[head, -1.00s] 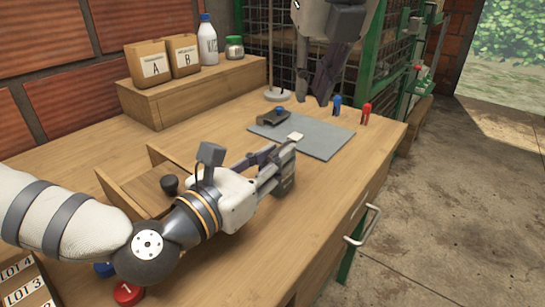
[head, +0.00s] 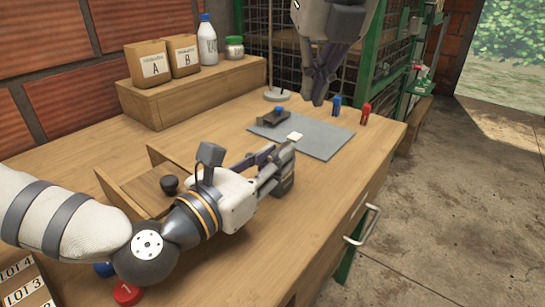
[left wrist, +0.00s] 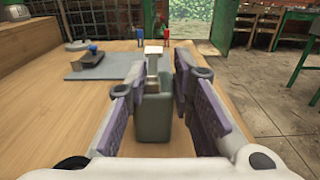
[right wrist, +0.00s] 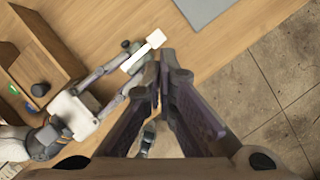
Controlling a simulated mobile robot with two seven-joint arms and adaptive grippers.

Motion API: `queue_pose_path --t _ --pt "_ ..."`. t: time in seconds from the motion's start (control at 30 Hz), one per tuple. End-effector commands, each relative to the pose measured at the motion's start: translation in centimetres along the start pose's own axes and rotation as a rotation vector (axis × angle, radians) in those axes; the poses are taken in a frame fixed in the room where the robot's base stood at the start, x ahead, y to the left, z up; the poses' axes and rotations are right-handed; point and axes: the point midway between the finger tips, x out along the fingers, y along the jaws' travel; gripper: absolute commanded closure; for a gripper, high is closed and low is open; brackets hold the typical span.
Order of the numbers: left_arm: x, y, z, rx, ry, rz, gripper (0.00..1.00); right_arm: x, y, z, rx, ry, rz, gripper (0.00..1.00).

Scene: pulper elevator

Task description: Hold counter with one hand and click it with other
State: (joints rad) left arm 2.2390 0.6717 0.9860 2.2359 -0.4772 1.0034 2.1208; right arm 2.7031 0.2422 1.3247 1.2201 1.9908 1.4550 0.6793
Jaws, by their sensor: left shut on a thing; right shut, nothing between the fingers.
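The counter (left wrist: 153,115) is a grey-green block with a white piece (left wrist: 153,49) on a stem at its top. My left gripper (left wrist: 153,92) is shut around its body, with a finger on each side. In the head view the left gripper (head: 276,166) is low over the table, and the counter's white top (head: 294,136) shows just past its fingertips. The white part also shows in the right wrist view (right wrist: 143,52), left of the right fingertips. My right gripper (head: 318,101) is shut and empty, pointing down above and apart from the counter.
A grey mat (head: 325,143) bears a dark device with a blue knob (head: 278,112). Blue (head: 337,105) and red (head: 366,112) pegs stand near the far table edge. An open drawer-like box (head: 140,190) lies left, behind my left arm.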

Motion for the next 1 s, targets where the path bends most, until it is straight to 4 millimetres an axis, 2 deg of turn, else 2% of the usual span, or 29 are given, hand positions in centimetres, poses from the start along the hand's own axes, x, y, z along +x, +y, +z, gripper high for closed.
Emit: queue_pose_path --t 0.37,0.43,0.53,0.7,1.0 --pt "0.0 0.0 -0.1 0.0 0.003 0.001 1.0 0.1 0.0 0.0 0.001 -0.002 0.007 1.0" --pt "0.0 0.0 -0.1 0.0 0.003 0.001 1.0 0.4 0.4 0.3 0.006 -0.03 0.074 1.0" --pt "0.0 0.0 -0.1 0.0 0.003 0.001 1.0 0.4 1.7 1.2 0.029 -0.12 0.264 1.0" --pt "0.0 0.0 -0.1 0.0 0.003 0.0 1.0 -1.0 3.1 2.3 0.074 -0.248 0.492 1.0" --pt "0.0 0.0 -0.1 -0.001 0.004 0.0 1.0 -1.4 3.4 2.5 0.08 -0.268 0.521 1.0"
